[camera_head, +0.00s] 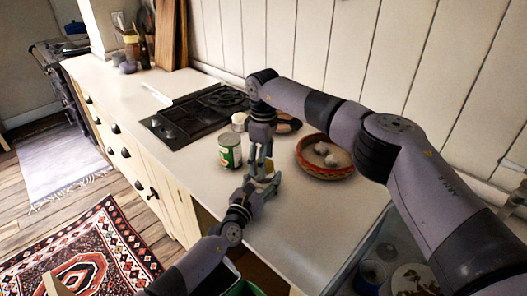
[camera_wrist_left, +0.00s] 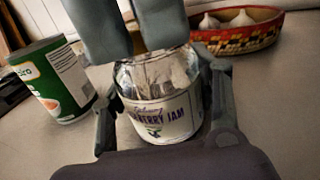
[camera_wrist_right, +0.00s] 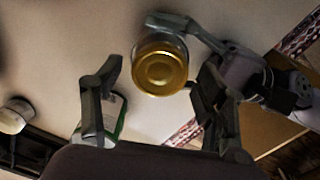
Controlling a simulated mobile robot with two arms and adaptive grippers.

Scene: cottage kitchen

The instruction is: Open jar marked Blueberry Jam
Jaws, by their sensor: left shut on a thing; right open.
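The blueberry jam jar (camera_wrist_left: 166,112), glass with a white label and purple lettering, stands upright on the counter. The gold lid (camera_wrist_right: 160,66) is on it in the right wrist view. My left gripper (camera_head: 257,187) is shut on the jar's body, with a finger on each side of the label in the left wrist view. My right gripper (camera_head: 261,158) points down from above the jar. In the head view the grippers mostly hide the jar (camera_head: 267,180).
A green-labelled can (camera_head: 230,151) stands just left of the jar. A red patterned bowl (camera_head: 324,172) with garlic bulbs is to the right. A small white-topped jar (camera_head: 239,121) and the black stove (camera_head: 193,116) are behind. The front counter (camera_head: 310,240) is clear.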

